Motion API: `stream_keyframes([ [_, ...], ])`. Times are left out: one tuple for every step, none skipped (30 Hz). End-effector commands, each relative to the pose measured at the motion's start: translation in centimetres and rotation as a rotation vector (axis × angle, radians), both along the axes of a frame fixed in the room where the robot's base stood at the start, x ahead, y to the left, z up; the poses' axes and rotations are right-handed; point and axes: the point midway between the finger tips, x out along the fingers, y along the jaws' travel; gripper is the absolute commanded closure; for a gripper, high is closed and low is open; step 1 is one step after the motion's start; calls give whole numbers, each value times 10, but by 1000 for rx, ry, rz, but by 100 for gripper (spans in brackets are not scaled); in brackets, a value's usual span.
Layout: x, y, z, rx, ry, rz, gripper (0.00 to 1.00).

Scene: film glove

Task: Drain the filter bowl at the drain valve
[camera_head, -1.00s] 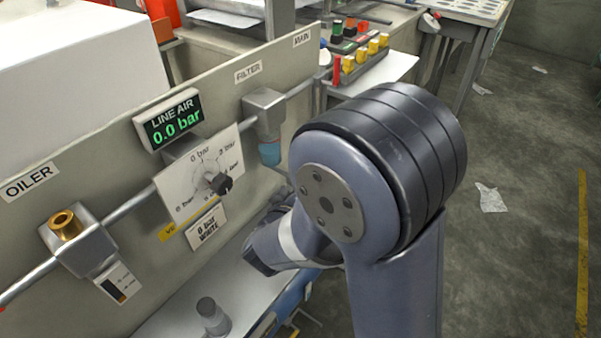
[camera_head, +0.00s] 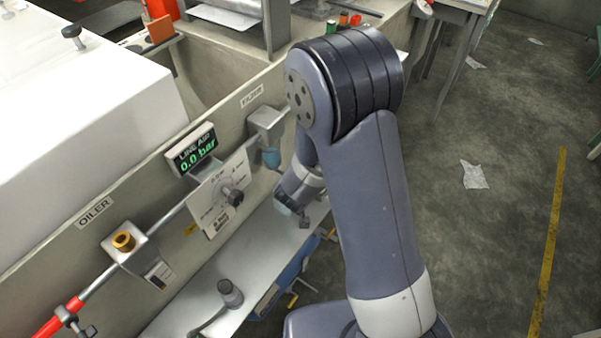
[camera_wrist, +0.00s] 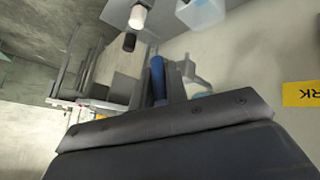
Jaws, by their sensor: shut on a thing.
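The filter block (camera_head: 267,121) is mounted on the panel under the FILTER label, with its blue bowl (camera_head: 271,158) hanging below. My gripper (camera_head: 289,203) is below and slightly right of the bowl in the head view, partly hidden by my arm. In the wrist view, my gripper (camera_wrist: 158,88) is shut on a narrow blue piece (camera_wrist: 158,72); I cannot tell whether this is the drain valve. A pale, translucent blue part (camera_wrist: 204,12) shows at the top of that view. The level inside the bowl is too small to tell.
The line air display (camera_head: 191,150) reads 0.0 bar, with a regulator knob (camera_head: 234,197) below. The oiler (camera_head: 124,242) is further left. A dark-capped fitting (camera_head: 229,292) stands on the pale ledge (camera_head: 190,305). Open floor (camera_head: 455,235) lies right of my arm.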

Motion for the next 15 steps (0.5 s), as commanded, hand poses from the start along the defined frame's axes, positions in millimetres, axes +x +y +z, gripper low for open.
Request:
stream_keyframes([
  [1, -2, 9, 20, 30, -3, 100],
  [1, -3, 9, 34, 48, -4, 100],
  [2, -3, 9, 51, 71, -4, 100],
  [3, -4, 9, 64, 87, -3, 100],
  [3, -5, 8, 77, 102, -4, 100],
  [4, -5, 8, 92, 121, -2, 100],
  [5, -5, 7, 103, 135, -3, 100],
  [5, -5, 7, 114, 148, -3, 100],
  [6, -6, 7, 125, 163, -2, 100],
  [6, -6, 6, 133, 174, -1, 100],
  [7, -6, 6, 141, 183, -2, 100],
  [7, -6, 6, 152, 196, -2, 100],
  [7, -6, 6, 158, 204, -2, 100],
  [7, -6, 5, 165, 213, -1, 100],
  [8, -7, 5, 172, 223, -2, 100],
])
